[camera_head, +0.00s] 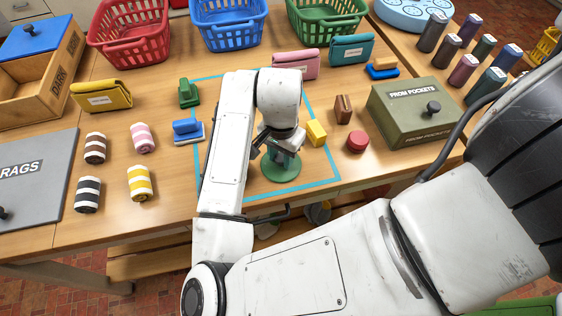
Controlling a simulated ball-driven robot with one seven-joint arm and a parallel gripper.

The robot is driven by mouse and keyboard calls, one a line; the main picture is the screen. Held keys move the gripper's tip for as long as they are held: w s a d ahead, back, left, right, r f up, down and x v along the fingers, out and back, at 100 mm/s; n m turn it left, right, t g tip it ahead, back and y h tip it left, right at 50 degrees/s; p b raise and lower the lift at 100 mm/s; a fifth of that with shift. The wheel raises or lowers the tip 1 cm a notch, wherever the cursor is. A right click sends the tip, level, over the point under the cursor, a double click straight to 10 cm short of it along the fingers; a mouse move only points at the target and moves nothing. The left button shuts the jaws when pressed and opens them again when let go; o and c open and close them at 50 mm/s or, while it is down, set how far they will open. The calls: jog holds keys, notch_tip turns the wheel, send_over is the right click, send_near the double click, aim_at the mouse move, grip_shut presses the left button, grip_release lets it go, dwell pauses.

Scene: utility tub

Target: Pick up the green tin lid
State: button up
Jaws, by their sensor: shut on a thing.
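The green tin lid (281,172) is a round, flat green disc inside the blue taped square on the table. My gripper (276,147) is directly over it, pointing down, and is shut on a darker upright part at the middle of the lid. My wrist hides part of that grip. I cannot tell whether the lid rests on the table or is slightly raised.
A yellow block (316,133) stands close to the right of my gripper, with a red round piece (357,141) and a brown block (343,109) beyond. A blue brush-like piece (187,131) lies left. The green "FROM POCKETS" box (398,124) stands right.

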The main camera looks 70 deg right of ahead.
jog(key=shift+c, duration=0.5)
